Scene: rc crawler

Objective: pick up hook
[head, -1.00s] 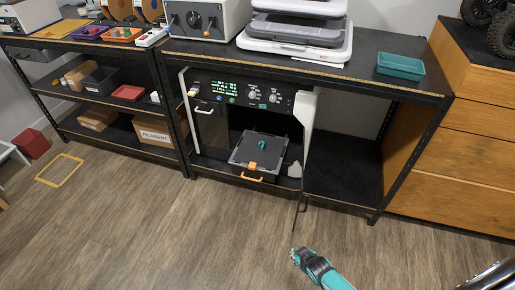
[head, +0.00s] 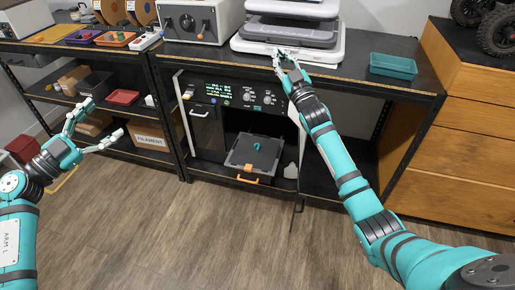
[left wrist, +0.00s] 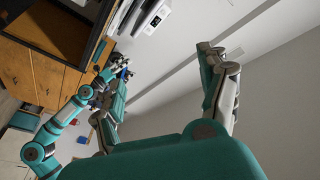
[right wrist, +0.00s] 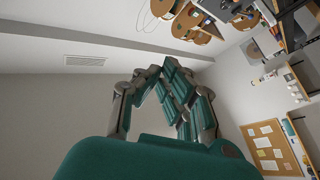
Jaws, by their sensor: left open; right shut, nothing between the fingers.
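A small teal hook-shaped piece (head: 257,147) lies on the lid of a dark grey box (head: 240,158) with orange handles, in the open bay of the machine on the lower shelf. A thin dark rod (head: 296,212) stands upright at the bay's right front; I cannot tell if its end is hooked. My left gripper (head: 108,128) is open and empty, in the air left of the machine; its fingers show in the left wrist view (left wrist: 222,78). My right gripper (head: 284,62) is shut and empty, in front of the white device; its fingers show in the right wrist view (right wrist: 172,100).
The workbench (head: 355,80) carries a white device (head: 290,50), a grey control box (head: 200,20) and a teal tray (head: 393,66). The machine's white door (head: 299,110) stands open. A wooden drawer cabinet (head: 465,120) is at right. The floor in front is clear.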

